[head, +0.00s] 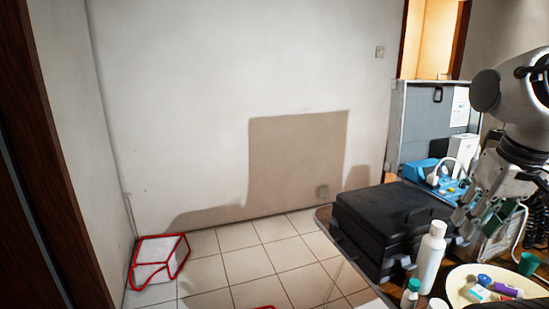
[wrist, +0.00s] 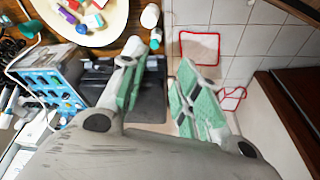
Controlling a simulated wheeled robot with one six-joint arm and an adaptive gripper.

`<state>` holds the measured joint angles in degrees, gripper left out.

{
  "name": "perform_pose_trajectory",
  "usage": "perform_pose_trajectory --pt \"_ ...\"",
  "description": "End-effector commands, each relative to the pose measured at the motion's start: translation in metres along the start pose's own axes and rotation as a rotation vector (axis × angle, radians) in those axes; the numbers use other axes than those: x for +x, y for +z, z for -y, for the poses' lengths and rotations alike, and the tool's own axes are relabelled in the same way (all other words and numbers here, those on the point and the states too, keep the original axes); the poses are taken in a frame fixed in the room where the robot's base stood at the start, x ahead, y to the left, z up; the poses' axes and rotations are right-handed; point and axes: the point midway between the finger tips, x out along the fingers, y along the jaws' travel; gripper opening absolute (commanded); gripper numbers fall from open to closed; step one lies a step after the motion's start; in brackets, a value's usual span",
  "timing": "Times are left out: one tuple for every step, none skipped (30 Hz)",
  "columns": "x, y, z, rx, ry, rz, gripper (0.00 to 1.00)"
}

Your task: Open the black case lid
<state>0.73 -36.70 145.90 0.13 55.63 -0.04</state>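The black case (head: 385,222) sits near the left edge of the table in the head view, and its lid looks shut. Latches show on its near side. In the wrist view, part of the black case (wrist: 151,104) shows between and behind my fingers. My gripper (head: 473,218) is at the right end of the case in the head view. Its green-padded fingers stand apart with nothing between them, as the wrist view of the gripper (wrist: 161,68) also shows. I cannot tell whether a finger touches the case.
A white bottle (head: 430,256), a smaller green-capped bottle (head: 410,294) and a cream tray (head: 458,283) of small items stand in front of the case. A grey equipment box (head: 425,125) with a blue device (head: 418,172) stands behind. Red-framed items (head: 158,262) lie on the tiled floor.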

Motion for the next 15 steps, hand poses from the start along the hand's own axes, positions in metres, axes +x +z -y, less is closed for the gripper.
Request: perform_pose_trajectory --pt "-0.007 0.003 0.001 -0.003 -0.001 -0.037 0.32" --pt "-0.01 0.004 0.001 -0.004 -0.001 -0.055 0.32" --pt "-0.015 0.003 0.001 -0.006 -0.002 -0.077 0.32" --pt "-0.018 0.003 0.002 -0.007 -0.002 -0.09 0.32" --pt "-0.02 0.003 0.002 -0.008 -0.003 -0.099 0.32" --pt "-0.022 0.003 0.002 -0.008 -0.003 -0.107 0.32" --pt "-0.022 0.003 0.002 -0.009 -0.003 -0.11 0.32" --pt "-0.023 0.003 0.002 -0.009 -0.004 -0.112 0.32" --pt "-0.023 0.003 0.003 -0.01 -0.004 -0.112 0.32" --pt "-0.023 0.003 0.003 -0.011 -0.004 -0.111 0.32" --pt "-0.023 0.003 0.002 -0.01 -0.004 -0.111 0.32" --pt "-0.023 0.003 0.001 -0.004 -0.002 -0.109 0.32" --pt "-0.021 0.003 0.0 0.0 -0.001 -0.1 0.32" --pt "-0.018 0.003 0.0 0.004 0.001 -0.087 0.32" --pt "-0.013 0.003 -0.002 0.011 0.003 -0.062 0.32"
